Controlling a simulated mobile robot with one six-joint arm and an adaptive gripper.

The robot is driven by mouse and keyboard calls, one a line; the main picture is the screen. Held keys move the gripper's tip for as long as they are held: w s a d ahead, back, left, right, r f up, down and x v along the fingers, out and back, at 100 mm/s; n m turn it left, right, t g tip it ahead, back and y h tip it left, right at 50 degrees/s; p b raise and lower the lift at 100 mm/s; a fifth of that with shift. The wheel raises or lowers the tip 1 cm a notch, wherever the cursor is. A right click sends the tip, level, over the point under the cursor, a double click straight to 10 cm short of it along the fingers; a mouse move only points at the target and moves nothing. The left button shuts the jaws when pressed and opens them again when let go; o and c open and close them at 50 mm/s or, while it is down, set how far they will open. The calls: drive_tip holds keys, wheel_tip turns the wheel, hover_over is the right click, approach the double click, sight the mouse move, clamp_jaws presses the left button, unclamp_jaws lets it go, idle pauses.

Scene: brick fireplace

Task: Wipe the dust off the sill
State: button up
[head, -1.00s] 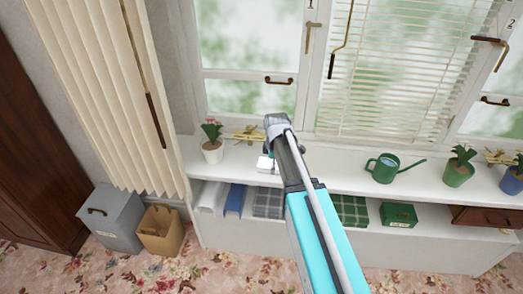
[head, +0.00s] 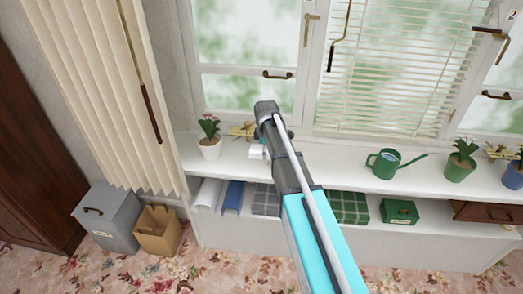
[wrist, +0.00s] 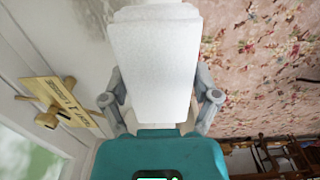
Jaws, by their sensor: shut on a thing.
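The white sill (head: 335,160) runs below the windows with items standing along it. My gripper (wrist: 158,100) is shut on a white block (wrist: 153,60), a pad or sponge, with one finger on each side of it. In the head view a bit of the white block (head: 257,152) shows at the left of my arm, over the sill, right of the potted pink flower. My wrist hides most of the gripper there. A greyish speckled patch (wrist: 93,14), which looks like dust, shows in the wrist view. I cannot tell whether the block touches the sill.
A green watering can (head: 383,164), a green pot (head: 458,168) and a blue pot (head: 513,180) stand to the right. Folded cloths and boxes fill the shelf below.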

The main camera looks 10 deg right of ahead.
drive_tip(key=w, duration=0.1)
drive_tip(key=w+f, duration=0.1)
drive_tip(key=w, duration=0.1)
drive_tip(key=w+b, duration=0.1)
drive_tip(key=w, duration=0.1)
drive_tip(key=shift+a+f, duration=0.25)
drive_tip(key=shift+f, duration=0.15)
